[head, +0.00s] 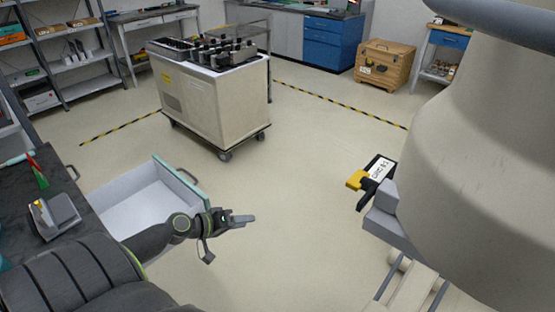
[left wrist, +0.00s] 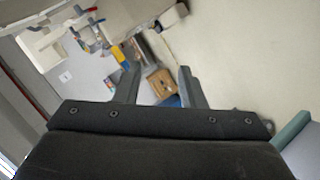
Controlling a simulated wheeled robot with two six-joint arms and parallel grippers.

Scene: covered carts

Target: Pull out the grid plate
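I cannot make out a grid plate for certain. At the right of the head view, a yellow-and-black piece with a white lettered label (head: 380,168) sticks out beside a grey block (head: 390,222), close against a large beige rounded body (head: 480,150). The lettering is too small to read surely. My left gripper (head: 246,218) is over the floor, just right of an open drawer, well left of the labelled piece. In the left wrist view its two fingers (left wrist: 159,72) are apart with nothing between them. My right gripper is not in view.
The open white drawer (head: 135,200) with a teal front juts out beside my left arm. A beige wheeled cart (head: 205,105) carrying black equipment stands farther back. A wooden crate (head: 384,65) and blue cabinets (head: 330,42) line the back. The middle floor is clear.

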